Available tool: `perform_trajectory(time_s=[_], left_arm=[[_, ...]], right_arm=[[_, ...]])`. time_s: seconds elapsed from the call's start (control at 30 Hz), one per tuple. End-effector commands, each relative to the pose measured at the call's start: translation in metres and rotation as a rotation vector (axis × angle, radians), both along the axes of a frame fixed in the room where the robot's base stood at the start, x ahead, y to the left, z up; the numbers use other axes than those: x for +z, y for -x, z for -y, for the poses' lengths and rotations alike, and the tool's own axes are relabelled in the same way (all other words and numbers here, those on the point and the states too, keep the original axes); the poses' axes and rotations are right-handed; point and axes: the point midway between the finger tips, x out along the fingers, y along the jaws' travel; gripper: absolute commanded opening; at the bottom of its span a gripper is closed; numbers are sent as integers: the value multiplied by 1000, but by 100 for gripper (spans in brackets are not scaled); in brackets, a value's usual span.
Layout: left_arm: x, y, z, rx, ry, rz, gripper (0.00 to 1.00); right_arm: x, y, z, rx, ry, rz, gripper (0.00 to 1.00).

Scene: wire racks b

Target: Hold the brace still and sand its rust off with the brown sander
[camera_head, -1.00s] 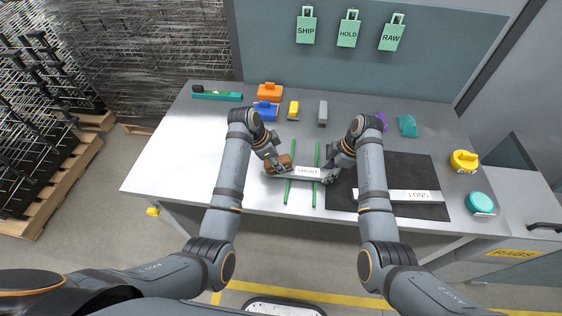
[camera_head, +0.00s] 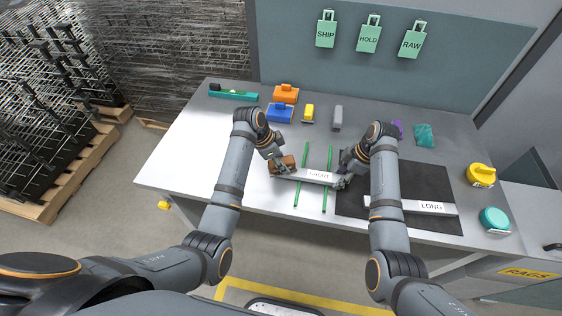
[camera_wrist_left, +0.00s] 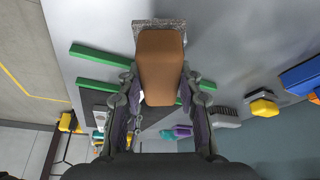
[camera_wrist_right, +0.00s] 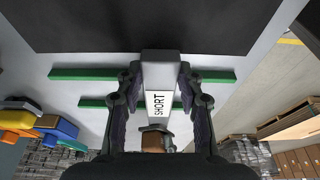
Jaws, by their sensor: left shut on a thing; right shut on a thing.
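The brace (camera_head: 318,176), labelled SHORT, lies across two green strips on the table. My right gripper (camera_head: 344,175) is shut on its right end; in the right wrist view the brace (camera_wrist_right: 160,72) sits between the fingers. My left gripper (camera_head: 277,160) is shut on the brown sander (camera_head: 283,165), at the brace's left end. In the left wrist view the sander (camera_wrist_left: 160,62) covers most of the brace, and a rough grey end (camera_wrist_left: 158,23) shows beyond it. Whether rust remains under the sander is hidden.
A bar labelled LONG (camera_head: 425,207) lies on the black mat (camera_head: 412,175) at right. Orange (camera_head: 286,93), blue (camera_head: 279,113), yellow (camera_head: 308,113) and grey (camera_head: 337,118) tools stand behind. A yellow tape roll (camera_head: 480,174) and teal disc (camera_head: 494,219) are at far right.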

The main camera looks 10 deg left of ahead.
Motion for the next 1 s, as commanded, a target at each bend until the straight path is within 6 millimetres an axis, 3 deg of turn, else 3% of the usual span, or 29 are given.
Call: perform_trajectory(time_s=[0.23,0.63,1.0], left_arm=[[1,1,24,-1,4,-4,0],[2,0,30,-1,3,-1,0],[-3,1,59,-2,3,-5,0]], right_arm=[[0,0,-1,1,-3,-1,7],[0,0,0,0,-1,0,7],[-1,0,0,1,-1,-1,7]])
